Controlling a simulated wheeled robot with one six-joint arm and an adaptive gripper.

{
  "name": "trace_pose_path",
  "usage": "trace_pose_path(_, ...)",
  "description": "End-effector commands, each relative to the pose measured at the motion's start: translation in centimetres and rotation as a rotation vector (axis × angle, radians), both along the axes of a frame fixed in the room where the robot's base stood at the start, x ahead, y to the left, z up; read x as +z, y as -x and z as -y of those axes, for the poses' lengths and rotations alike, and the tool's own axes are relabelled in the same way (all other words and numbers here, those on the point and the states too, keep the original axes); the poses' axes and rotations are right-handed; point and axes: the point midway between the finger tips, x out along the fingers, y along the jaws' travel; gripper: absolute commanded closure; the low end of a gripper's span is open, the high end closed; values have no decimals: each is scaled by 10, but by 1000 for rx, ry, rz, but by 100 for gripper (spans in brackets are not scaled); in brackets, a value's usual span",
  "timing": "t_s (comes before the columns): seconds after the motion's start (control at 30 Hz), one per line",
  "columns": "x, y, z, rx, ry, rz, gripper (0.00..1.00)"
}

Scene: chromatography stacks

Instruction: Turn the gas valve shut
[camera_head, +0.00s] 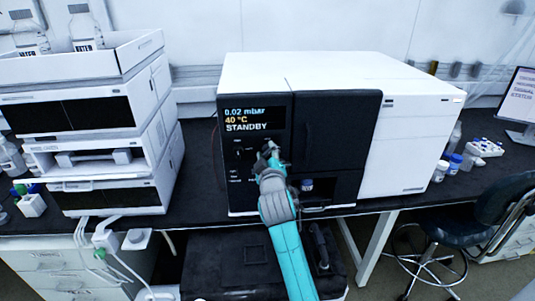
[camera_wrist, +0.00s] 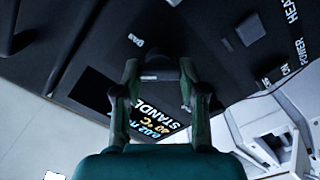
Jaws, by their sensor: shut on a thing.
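The gas valve is a dark knob (camera_wrist: 165,70) on the black front panel, near a small "GAS" label in the wrist view. My gripper (camera_wrist: 161,78) is shut on this knob, with one finger on each side of it. In the head view my gripper (camera_head: 268,153) reaches the panel just below the display and hides the knob. The instrument (camera_head: 427,130) is a large white box with a black front. Its display (camera_head: 252,118) reads 0.02 mbar, 40 °C and STANDBY. I cannot tell the knob's turn angle.
A small jar (camera_head: 307,185) stands in a recess right of my gripper. A white module stack (camera_head: 150,125) with bottles on top stands left. A stool (camera_head: 440,228) is at the right.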

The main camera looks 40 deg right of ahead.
Motion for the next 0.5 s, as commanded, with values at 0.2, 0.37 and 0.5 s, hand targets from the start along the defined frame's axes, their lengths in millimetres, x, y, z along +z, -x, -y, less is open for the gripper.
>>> trace_pose_path(0.2, -1, -1, -1, 1, 171, -115, 94)
trace_pose_path(0.37, -2, -1, -2, 1, 293, -198, 94)
trace_pose_path(0.5, -2, -1, -2, 2, 394, -265, 94)
